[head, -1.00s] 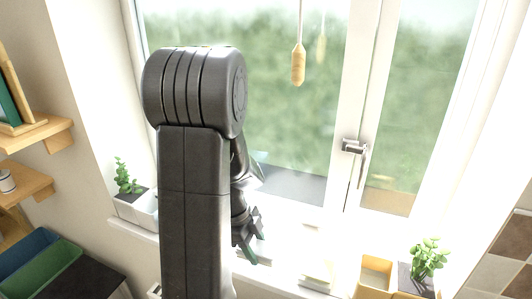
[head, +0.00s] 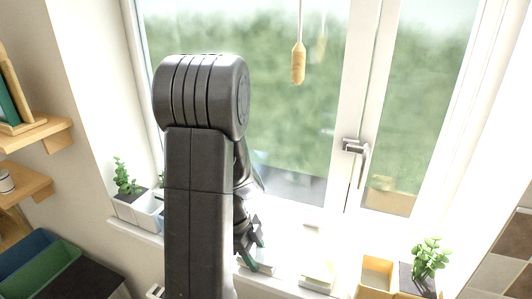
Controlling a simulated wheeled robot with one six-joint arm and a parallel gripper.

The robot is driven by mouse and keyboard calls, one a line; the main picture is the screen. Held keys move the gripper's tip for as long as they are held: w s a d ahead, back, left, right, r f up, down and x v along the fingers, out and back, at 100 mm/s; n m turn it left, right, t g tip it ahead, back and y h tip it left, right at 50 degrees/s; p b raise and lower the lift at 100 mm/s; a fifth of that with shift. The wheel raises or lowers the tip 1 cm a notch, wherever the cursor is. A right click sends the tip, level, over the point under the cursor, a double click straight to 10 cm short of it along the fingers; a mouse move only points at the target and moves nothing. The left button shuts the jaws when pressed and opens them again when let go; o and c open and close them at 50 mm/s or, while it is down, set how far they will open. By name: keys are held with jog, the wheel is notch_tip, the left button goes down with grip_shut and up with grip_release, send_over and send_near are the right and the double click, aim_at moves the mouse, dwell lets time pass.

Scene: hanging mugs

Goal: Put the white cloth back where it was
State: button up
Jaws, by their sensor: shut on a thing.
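My gripper (head: 252,243) is dark and points down at the window sill, just right of my upright arm link. Another pale, folded-looking thing (head: 318,275) lies on the sill to the right, apart from my gripper.
A white planter with a plant (head: 128,190) stands on the sill at left. A wooden-ended pull (head: 298,64) hangs before the window. The window handle (head: 355,148) sticks out. Blue and green bins (head: 45,265) are lower left.

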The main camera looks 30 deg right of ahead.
jog(key=shift+f, duration=0.35)
jog(key=o, duration=1.4)
jog(key=shift+c, duration=0.2)
jog(key=shift+r, duration=0.1)
jog(key=v, duration=1.3)
jog(key=shift+r, duration=0.35)
jog(key=shift+a, duration=0.1)
jog(key=x, duration=1.3)
jog(key=shift+f, duration=0.35)
jog(key=shift+r, duration=0.1)
